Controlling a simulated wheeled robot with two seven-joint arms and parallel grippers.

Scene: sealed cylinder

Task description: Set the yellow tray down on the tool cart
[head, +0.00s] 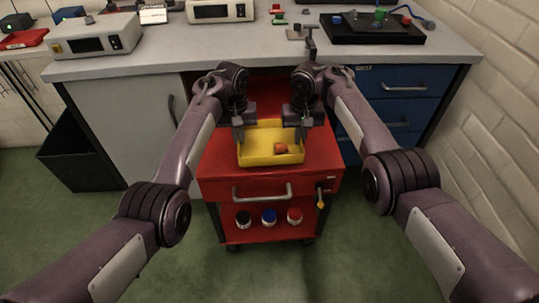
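The yellow tray (257,159) is over the top of the red tool cart (322,158), level, with a small red-orange part (281,148) inside it. My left gripper (238,134) is at the tray's left wall and my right gripper (301,131) is at its right wall. Both look shut on the walls, though the fingertips are small and dark. Whether the tray's underside touches the cart top or hangs just above it cannot be told from this view.
A grey workbench (160,62) with instruments stands behind the cart, with blue drawers (402,82) on the right. The cart's lower shelf holds several small jars (268,216). A black bin (80,155) stands left. Green floor is clear around the cart.

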